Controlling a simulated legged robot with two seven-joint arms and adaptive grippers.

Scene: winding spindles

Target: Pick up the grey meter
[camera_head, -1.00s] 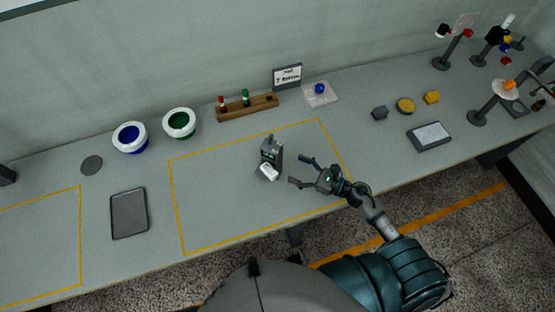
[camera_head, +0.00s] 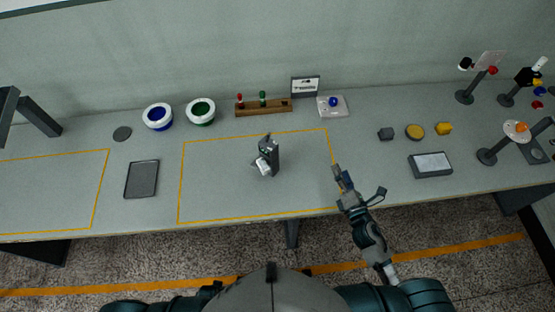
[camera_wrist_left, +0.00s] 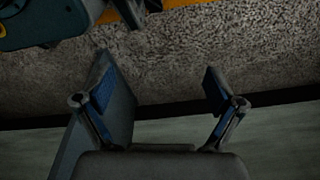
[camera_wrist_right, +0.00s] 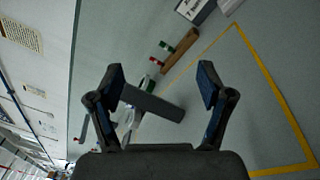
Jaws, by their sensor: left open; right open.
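The grey meter (camera_head: 272,155), a dark upright block with a small white part leaning at its front left, stands inside the middle yellow outline on the table. My right gripper (camera_head: 358,182) is open and empty, to the right of the meter, near the table's front edge and apart from it. In the right wrist view, the meter's grey body (camera_wrist_right: 153,103) shows beyond and between the open fingers (camera_wrist_right: 163,85). My left gripper (camera_wrist_left: 158,92) is open and empty in the left wrist view. I cannot make it out in the head view.
A wooden rack (camera_head: 263,107) and two bowls (camera_head: 158,117) (camera_head: 201,112) stand behind the outline. A flat dark tray (camera_head: 141,179) lies left. A grey box with a pale screen (camera_head: 430,165) and small blocks lie right. The outlined area around the meter is mostly clear.

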